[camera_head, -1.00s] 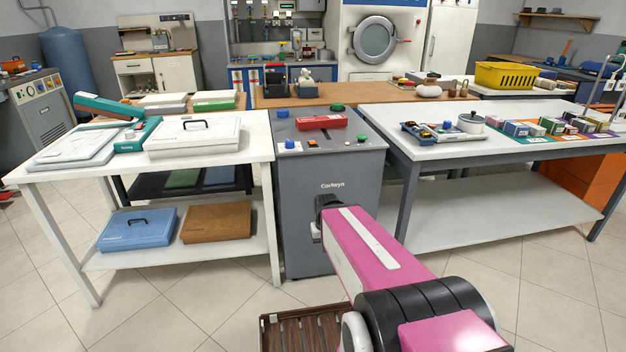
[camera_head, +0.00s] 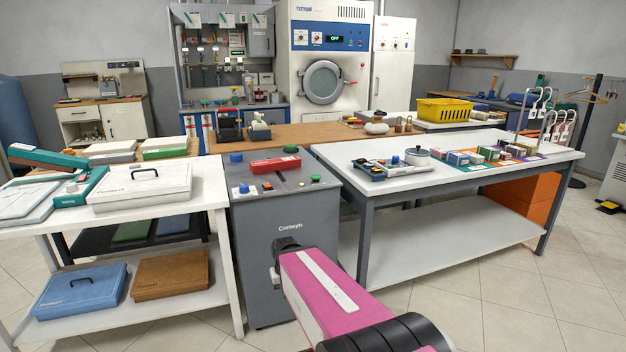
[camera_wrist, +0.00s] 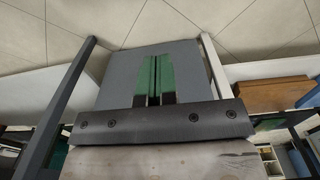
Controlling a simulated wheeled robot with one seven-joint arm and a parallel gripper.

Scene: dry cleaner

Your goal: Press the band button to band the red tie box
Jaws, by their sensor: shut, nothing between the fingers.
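The red tie box (camera_head: 275,164) lies flat on top of the grey banding machine (camera_head: 284,240) in the head view. The machine's top carries a blue knob (camera_head: 236,157), a green knob (camera_head: 291,149), a blue button (camera_head: 244,188), an orange button (camera_head: 267,186) and a green button (camera_head: 315,179). I cannot tell from labels which is the band button. My pink arm reaches the front of the machine, below its top; the fingers are hidden in the head view. In the wrist view my gripper (camera_wrist: 155,60) shows two green fingers shut together, empty, against the grey machine front.
A white table (camera_head: 214,240) with flat cases stands left of the machine. A white worktable (camera_head: 400,190) with a tray, a pot and small boxes stands right. A wooden counter (camera_head: 330,131) runs behind. Tiled floor is free at the lower right.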

